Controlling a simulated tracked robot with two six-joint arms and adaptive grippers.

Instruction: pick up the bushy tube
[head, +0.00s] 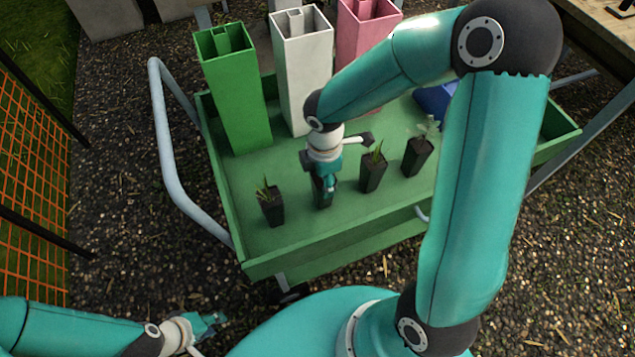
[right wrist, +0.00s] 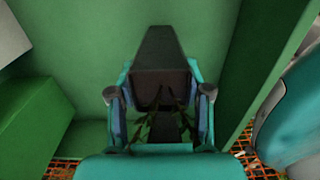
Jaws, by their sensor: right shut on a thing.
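My right gripper (head: 327,186) is over the green trolley and shut on a dark plant tube (head: 322,196). In the right wrist view the gripper (right wrist: 160,115) has a finger on each side of this tube (right wrist: 160,62). Thin dark green stems show in its mouth; the gripper hides much of the plant, so I cannot tell how bushy it is. Whether the tube touches the trolley floor is unclear. Other dark tubes stand apart: one with spiky leaves (head: 273,208) to the left, one with upright green leaves (head: 373,171) and one with pale leaves (head: 417,156) to the right. My left gripper (head: 211,324) is low at the left, away from the trolley.
The green trolley (head: 340,252) has low raised walls and a pale handle (head: 163,150) at its left. Tall green (head: 238,95), white (head: 303,75) and pink (head: 365,22) bins stand along its back. A blue thing (head: 434,100) lies at the back right, partly behind my arm.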

